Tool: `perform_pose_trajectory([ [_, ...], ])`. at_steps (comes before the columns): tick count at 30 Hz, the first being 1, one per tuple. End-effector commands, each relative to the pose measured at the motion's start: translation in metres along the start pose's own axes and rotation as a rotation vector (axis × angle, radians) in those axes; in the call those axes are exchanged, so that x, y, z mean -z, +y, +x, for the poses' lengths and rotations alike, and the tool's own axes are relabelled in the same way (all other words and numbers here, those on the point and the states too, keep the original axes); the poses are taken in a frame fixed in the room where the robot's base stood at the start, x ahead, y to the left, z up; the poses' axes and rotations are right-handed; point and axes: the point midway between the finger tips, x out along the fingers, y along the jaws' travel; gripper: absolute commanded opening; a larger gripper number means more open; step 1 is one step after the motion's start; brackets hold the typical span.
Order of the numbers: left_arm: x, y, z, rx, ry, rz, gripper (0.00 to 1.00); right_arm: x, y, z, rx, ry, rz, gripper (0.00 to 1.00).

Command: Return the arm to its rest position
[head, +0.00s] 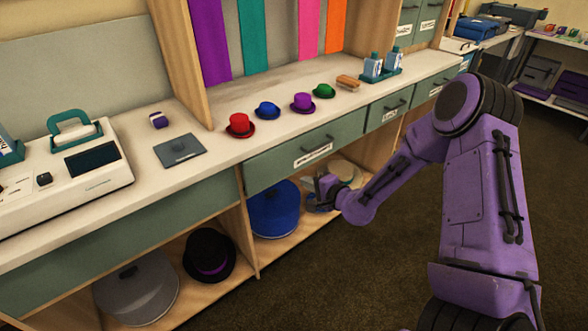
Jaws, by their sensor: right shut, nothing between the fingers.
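My right arm (487,190) is purple and comes in from the lower right, with its elbow high and its forearm bent down to the left. My right gripper (322,190) is shut and empty. It shows in front of the open lower shelf, below the counter's drawers, near a blue round box. My left gripper and left arm are not in view.
The counter (225,150) holds a red hat (240,125), a blue hat (267,110), a purple hat (302,102), a green hat (324,91) and a white machine (62,165). A black hat (209,256) and blue box (274,212) sit below. Floor at right is clear.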

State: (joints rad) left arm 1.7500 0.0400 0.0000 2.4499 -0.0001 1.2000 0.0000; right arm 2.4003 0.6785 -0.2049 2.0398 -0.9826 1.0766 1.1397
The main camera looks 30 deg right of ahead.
Motion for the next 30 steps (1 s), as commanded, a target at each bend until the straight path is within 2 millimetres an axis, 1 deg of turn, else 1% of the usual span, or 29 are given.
perform_pose_trajectory([
  [6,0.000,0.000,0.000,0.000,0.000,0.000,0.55,-0.001,0.000,0.000,-0.001,-0.002,-0.008,0.00],
  [8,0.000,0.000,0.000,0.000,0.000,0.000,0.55,-0.001,0.000,0.000,0.000,-0.001,-0.049,0.00],
  [10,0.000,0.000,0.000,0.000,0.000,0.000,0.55,0.004,0.001,-0.001,-0.003,0.030,-0.133,0.00],
  [12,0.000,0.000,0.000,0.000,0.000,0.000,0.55,0.004,0.008,-0.006,-0.039,0.091,-0.226,0.00],
  [13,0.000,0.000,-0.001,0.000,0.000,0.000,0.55,0.000,0.015,-0.010,-0.074,0.115,-0.278,0.00],
  [14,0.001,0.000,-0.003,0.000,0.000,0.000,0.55,-0.007,0.027,-0.016,-0.129,0.132,-0.340,0.00],
  [15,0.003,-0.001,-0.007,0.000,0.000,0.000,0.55,-0.019,0.051,-0.028,-0.226,0.141,-0.430,0.00],
  [17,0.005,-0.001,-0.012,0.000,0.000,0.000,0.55,-0.036,0.088,-0.051,-0.373,0.135,-0.554,0.00],
  [18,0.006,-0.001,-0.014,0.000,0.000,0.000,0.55,-0.046,0.111,-0.069,-0.468,0.120,-0.628,0.00],
  [20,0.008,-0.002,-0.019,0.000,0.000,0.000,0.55,-0.061,0.146,-0.101,-0.609,0.083,-0.733,0.00],
  [21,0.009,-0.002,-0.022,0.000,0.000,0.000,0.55,-0.070,0.167,-0.125,-0.701,0.050,-0.797,0.00],
  [22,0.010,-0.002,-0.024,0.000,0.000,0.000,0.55,-0.077,0.182,-0.144,-0.766,0.022,-0.840,0.00],
  [23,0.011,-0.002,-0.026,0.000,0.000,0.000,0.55,-0.083,0.196,-0.163,-0.827,-0.004,-0.876,0.00],
  [24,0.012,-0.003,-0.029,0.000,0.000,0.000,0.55,-0.090,0.211,-0.187,-0.896,-0.040,-0.913,0.00],
  [27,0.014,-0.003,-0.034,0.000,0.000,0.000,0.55,-0.106,0.237,-0.233,-1.012,-0.125,-0.966,0.00],
  [30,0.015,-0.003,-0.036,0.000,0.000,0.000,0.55,-0.116,0.254,-0.256,-1.056,-0.197,-1.001,0.00],
])
